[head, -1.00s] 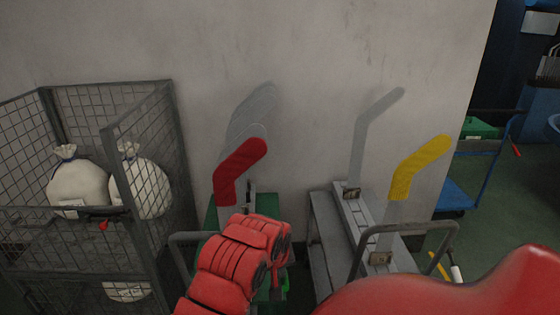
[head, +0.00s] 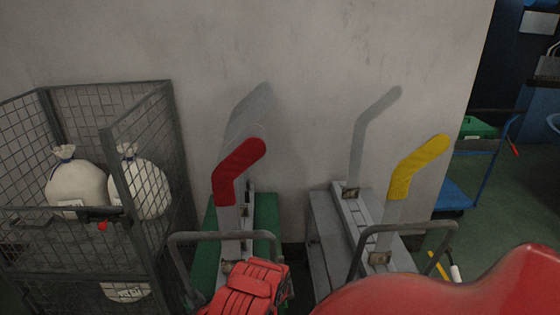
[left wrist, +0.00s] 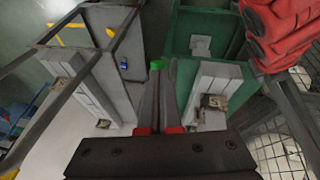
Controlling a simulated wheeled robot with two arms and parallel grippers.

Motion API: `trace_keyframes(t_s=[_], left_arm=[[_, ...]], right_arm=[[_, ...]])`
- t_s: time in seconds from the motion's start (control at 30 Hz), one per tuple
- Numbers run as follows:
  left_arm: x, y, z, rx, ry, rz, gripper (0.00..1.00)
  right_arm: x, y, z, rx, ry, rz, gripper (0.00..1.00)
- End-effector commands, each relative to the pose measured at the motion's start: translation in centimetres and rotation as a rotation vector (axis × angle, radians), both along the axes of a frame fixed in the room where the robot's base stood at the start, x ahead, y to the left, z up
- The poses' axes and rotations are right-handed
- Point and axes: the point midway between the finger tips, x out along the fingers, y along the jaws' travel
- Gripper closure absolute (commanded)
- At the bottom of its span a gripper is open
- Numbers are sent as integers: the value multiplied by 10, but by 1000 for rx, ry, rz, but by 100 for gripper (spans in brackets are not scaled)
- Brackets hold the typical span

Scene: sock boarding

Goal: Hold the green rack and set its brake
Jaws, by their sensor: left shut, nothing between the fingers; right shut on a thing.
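The green rack (head: 266,215) stands against the wall with a red sock (head: 238,170) on an upright board and a grey tubular handle (head: 205,236) at its near side. In the left wrist view it is the green frame (left wrist: 203,28). A small bright green knob (left wrist: 157,65), seemingly its brake, sits at its edge. My left gripper (left wrist: 160,78) is shut and empty, its fingertips close by the knob; I cannot tell whether they touch. A red arm of mine (head: 252,288) is by the rack's handle. My right gripper is shut on the rack, its jaws mostly hidden.
A grey rack (head: 325,228) with a yellow sock (head: 417,168) stands close on the right, leaving a narrow gap. It has a blue knob (left wrist: 123,65). A wire cage (head: 118,150) with white sacks (head: 78,188) stands at the left. A blue trolley (head: 460,192) is further right.

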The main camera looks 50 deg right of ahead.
Motion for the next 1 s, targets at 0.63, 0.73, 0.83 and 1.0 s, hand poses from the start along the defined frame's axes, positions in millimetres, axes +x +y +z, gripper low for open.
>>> trace_keyframes(t_s=[0.63,0.73,0.83,1.0], left_arm=[[1,1,-13,8,3,1,100],[1,1,-14,10,4,2,100],[1,1,-14,10,4,2,100],[-1,1,-5,2,0,-2,100]], right_arm=[[0,1,0,0,-2,2,100],[1,2,0,0,-3,3,100],[1,2,0,0,-4,3,100],[1,2,0,2,-4,4,100]])
